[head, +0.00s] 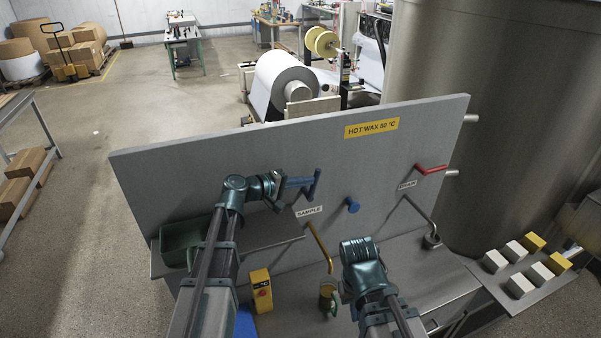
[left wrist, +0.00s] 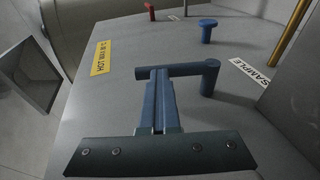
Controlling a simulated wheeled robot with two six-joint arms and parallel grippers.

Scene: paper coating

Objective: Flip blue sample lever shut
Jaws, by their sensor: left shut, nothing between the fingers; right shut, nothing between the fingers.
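The blue sample lever (head: 314,184) sticks out from the grey panel above the SAMPLE label (head: 309,211). In the left wrist view the lever (left wrist: 185,70) lies crosswise, with its post at the right end. My left gripper (head: 297,182) is shut and empty. Its fingertips (left wrist: 154,75) overlap the lever's free arm in the wrist view; I cannot tell whether they touch it. My right gripper (head: 336,302) is shut, low beside the bent yellow spout (head: 320,243) and a small cup (head: 326,289); its fingers are mostly hidden.
A blue knob (head: 352,205) stands right of the lever. Further right is a red lever (head: 432,169) above a grey pipe (head: 420,212). A green bin (head: 181,240) and a yellow button box (head: 261,290) are near my left arm. A tray with white and yellow blocks (head: 520,284) is at right.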

